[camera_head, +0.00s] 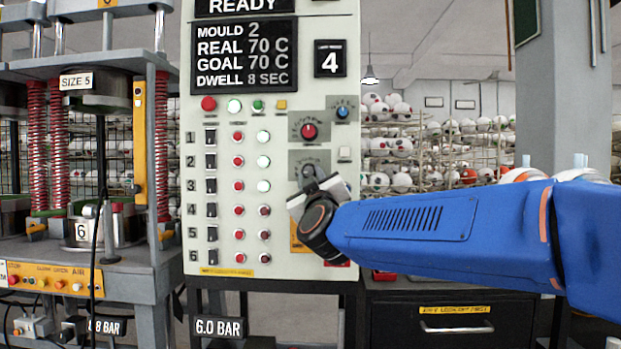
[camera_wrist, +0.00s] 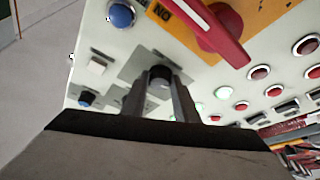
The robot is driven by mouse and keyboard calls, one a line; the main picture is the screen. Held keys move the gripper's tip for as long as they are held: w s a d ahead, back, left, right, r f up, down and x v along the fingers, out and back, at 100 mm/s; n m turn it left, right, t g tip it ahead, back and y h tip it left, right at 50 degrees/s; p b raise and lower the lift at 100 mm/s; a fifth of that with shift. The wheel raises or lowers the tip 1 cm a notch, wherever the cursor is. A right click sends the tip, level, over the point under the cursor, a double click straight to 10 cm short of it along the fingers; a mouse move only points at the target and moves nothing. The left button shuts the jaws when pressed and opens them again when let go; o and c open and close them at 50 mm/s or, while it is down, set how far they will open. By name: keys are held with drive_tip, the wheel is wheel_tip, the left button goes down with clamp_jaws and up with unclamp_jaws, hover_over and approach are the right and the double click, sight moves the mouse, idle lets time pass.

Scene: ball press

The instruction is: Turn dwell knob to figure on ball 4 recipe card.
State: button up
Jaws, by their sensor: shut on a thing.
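My gripper (camera_head: 311,184) is at the control panel (camera_head: 222,257), in front of a grey dial plate (camera_head: 322,157) below the red knob (camera_head: 309,131). In the wrist view its two fingers (camera_wrist: 160,95) are closed around a dark round knob (camera_wrist: 159,76) on a grey plate. The knob's label cannot be read, and its pointer and scale are mostly hidden. The display (camera_head: 244,56) reads mould 2, real 70 C, goal 70 C, dwell 8 sec. A black sign (camera_head: 330,59) shows a 4. I cannot make out a recipe card.
Near the gripped knob are a small blue knob (camera_head: 342,112) and a pale square button (camera_head: 344,153). The wrist view shows a red handle (camera_wrist: 220,36) and a round blue button (camera_wrist: 121,14) close by. A press (camera_head: 160,140) stands left; ball racks (camera_head: 440,150) are behind.

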drive_tip(key=o, duration=1.1)
drive_tip(key=shift+c, duration=0.2)
drive_tip(key=shift+s, duration=0.1)
drive_tip(key=v, duration=1.7)
drive_tip(key=shift+s+d, duration=0.1)
